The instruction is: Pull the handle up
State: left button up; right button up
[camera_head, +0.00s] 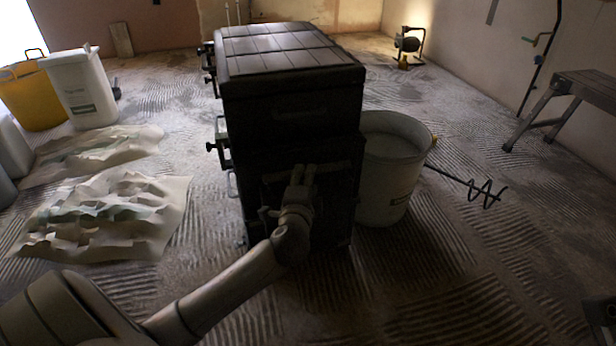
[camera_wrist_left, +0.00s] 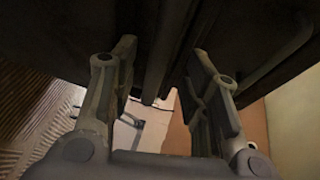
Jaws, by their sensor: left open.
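A dark stacked tool box (camera_head: 290,95) stands in the middle of the head view, with a tiled-looking lid on top. A handle bar (camera_head: 335,168) runs across the front of its lower section, dim against the dark face. My left gripper (camera_head: 302,172) is at this bar, with its fingers against or just in front of the box front. In the left wrist view the two fingers (camera_wrist_left: 164,52) are apart, and a dark bar (camera_wrist_left: 160,60) runs between them. I cannot tell whether either finger touches it. The gripper hides part of the bar in the head view.
A white bucket (camera_head: 392,185) stands close against the box's right side, with a spiral mixer rod (camera_head: 480,190) beside it. Crumpled sheeting (camera_head: 110,215) lies on the left floor. A yellow tub (camera_head: 30,98) and a trestle (camera_head: 590,88) stand farther off. The front right floor is mostly clear.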

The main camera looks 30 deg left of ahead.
pick_arm(q)
jog(key=shift+b+x, duration=0.85)
jog(key=shift+x, duration=1.75)
jog(key=shift+f, duration=0.1)
grip_shut()
